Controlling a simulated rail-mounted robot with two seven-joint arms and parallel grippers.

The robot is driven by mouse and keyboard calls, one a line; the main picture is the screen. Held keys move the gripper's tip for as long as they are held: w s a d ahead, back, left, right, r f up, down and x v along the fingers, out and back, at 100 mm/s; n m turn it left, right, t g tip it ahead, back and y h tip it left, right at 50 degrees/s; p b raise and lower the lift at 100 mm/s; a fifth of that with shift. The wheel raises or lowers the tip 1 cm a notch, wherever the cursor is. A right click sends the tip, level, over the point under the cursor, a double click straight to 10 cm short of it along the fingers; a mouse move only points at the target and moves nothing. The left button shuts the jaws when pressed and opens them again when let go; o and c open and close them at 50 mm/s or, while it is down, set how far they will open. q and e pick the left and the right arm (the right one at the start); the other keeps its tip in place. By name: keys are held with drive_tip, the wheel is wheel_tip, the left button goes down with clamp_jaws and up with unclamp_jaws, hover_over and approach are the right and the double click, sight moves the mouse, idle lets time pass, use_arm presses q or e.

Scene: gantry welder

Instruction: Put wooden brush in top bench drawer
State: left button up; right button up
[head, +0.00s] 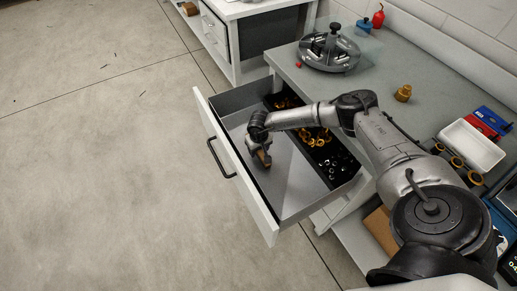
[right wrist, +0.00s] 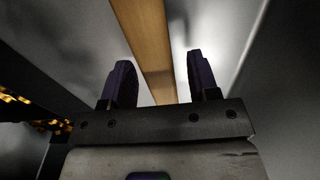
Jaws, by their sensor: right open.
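The wooden brush (head: 265,158) is inside the open top bench drawer (head: 232,184), low over or on the bare grey floor of its front part; I cannot tell if it touches. In the right wrist view its plain wooden length (right wrist: 152,45) runs between my fingers, with a gap on both sides. My right gripper (head: 262,151) reaches down into the drawer. Its two dark fingers (right wrist: 162,85) are open and straddle the wood. The brush's bristles are not visible. My left gripper is in neither view.
Dark bins at the drawer's back hold brass fittings (head: 318,138) and rings. On the bench stand a round metal fixture (head: 328,50), a brass part (head: 403,93) and a white tray (head: 471,146). Open floor lies left of the drawer.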

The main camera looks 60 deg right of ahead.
wheel_tip(320, 180, up, 12)
drive_tip(key=p, duration=0.3)
drive_tip(key=shift+s+a, duration=0.15)
drive_tip(key=shift+s, duration=0.1)
drive_tip(key=shift+r, duration=0.1)
